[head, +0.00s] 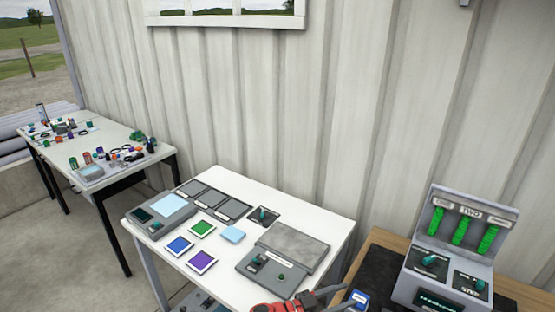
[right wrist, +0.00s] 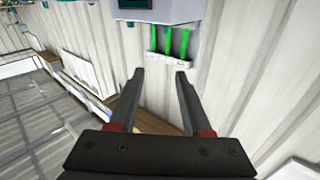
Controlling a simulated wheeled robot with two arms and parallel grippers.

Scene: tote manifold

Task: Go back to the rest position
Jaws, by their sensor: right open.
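My right gripper (head: 342,297) shows at the bottom edge of the head view, by the near right corner of the white table (head: 290,190). Its dark fingers point right and stand apart, with its red part cut off by the frame. In the right wrist view the same gripper (right wrist: 160,73) is open, and nothing shows between its fingers. My left gripper is in neither view.
A grey console (head: 408,285) with several green bars stands on a wooden bench (head: 385,240) at right. A blue item (head: 357,297) lies close beyond my right fingers. The white table holds panels and coloured tiles. A cluttered table (head: 110,135) stands at far left.

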